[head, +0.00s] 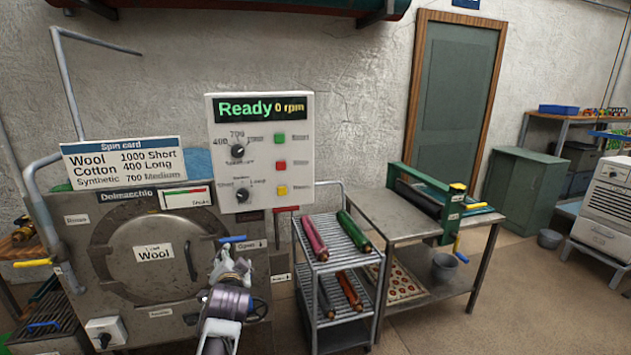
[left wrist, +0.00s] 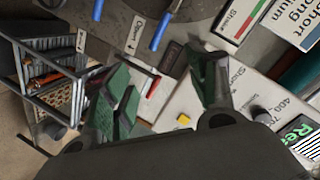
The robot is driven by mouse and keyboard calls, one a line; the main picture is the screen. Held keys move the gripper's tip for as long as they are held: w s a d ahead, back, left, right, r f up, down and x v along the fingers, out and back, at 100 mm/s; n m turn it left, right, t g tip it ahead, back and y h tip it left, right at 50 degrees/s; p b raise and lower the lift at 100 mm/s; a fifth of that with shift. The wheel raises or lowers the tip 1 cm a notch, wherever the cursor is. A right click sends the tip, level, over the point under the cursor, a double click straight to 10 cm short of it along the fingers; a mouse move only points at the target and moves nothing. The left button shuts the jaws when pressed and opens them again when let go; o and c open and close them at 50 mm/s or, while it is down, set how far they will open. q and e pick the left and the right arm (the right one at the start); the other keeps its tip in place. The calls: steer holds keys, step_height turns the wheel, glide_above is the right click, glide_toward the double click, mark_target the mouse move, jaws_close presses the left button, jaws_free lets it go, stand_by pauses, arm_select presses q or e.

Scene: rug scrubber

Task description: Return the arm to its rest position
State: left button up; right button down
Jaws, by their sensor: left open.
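My left arm rises from the bottom of the head view, with its gripper (head: 232,262) in front of the steel machine's front, right of the round door (head: 130,275) labelled Wool. In the left wrist view the left gripper (left wrist: 165,90) has its two green-padded fingers spread apart, with nothing between them. The white control panel (head: 262,205) stands above the gripper in the head view. Its display reads Ready, 0 rpm. The panel also shows tilted in the left wrist view (left wrist: 245,92). My right gripper is in neither view.
A blue-handled lever (head: 232,239) sits close to my left gripper, near an Open label. A wire cart (head: 322,262) with coloured rolls stands right of the arm. A steel table (head: 385,215) with a green-ended roller device stands beyond it. Open floor lies at the lower right.

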arm_select(q)
steer(key=s+f+n+g+h, duration=0.1)
steer(key=s+f+g, duration=0.3)
steer(key=s+f, duration=0.55)
steer(key=s+d+f+n+g+h, duration=0.1)
steer(key=s+f+n+g+h, duration=0.3)
steer(key=s, duration=1)
steer(key=s+f+m+g+y, duration=0.1)
steer(key=s+f+g, duration=0.2)
steer(key=s+f, duration=0.9)
steer(key=f, duration=1.4)
steer(key=s+f, duration=0.2)
steer(key=f, duration=1.3)
steer(key=s+a+f+g, duration=0.1)
steer(key=s+a+f, duration=0.2)
steer(key=s+f, duration=0.7)
steer(key=s+a+f+g, duration=0.1)
steer(key=s+a+f, duration=0.2)
steer(key=s+f, duration=0.7)
steer(key=shift+s+a+f, duration=0.15)
steer(key=shift+s+a, duration=0.2)
steer(key=shift+s, duration=0.2)
